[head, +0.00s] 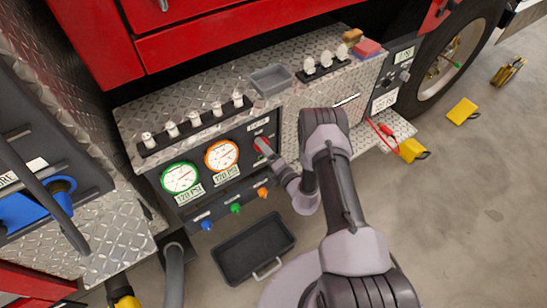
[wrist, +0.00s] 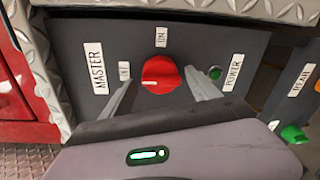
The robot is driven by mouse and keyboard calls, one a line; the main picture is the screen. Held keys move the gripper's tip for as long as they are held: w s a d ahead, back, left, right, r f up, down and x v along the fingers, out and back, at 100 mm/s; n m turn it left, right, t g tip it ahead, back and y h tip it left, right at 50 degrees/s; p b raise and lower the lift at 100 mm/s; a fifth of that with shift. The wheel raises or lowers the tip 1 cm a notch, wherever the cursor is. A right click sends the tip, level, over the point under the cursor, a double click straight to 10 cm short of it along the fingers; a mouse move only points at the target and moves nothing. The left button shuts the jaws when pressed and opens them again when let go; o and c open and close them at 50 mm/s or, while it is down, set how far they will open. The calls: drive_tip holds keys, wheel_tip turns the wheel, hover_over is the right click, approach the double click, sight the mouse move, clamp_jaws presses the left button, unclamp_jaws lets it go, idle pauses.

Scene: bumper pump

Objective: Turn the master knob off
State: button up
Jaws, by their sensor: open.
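The red master knob (wrist: 161,75) sits on a dark panel beside a white MASTER label (wrist: 95,68) in the wrist view. Its pointer is hard to make out; one small white label is above it and another is to its left. My gripper (wrist: 160,90) is open, with one finger on each side of the knob and a gap visible at both sides. In the head view my gripper (head: 268,152) reaches the right part of the gauge panel, where a bit of the red knob (head: 262,144) shows. A green light (wrist: 215,73) is next to the POWER label (wrist: 233,72).
A green-ringed gauge (head: 180,178) and an orange-ringed gauge (head: 221,155) are left of my gripper. Blue, green and orange knobs (head: 235,208) line the panel's lower edge. A dark tray (head: 253,250) lies below. A grey bin (head: 270,80) stands on the ledge above.

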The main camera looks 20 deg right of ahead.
drive_tip(key=p+v, duration=0.5)
drive_tip(key=v, duration=1.1)
drive_tip(key=shift+s, duration=0.3)
drive_tip(key=shift+r, duration=0.25)
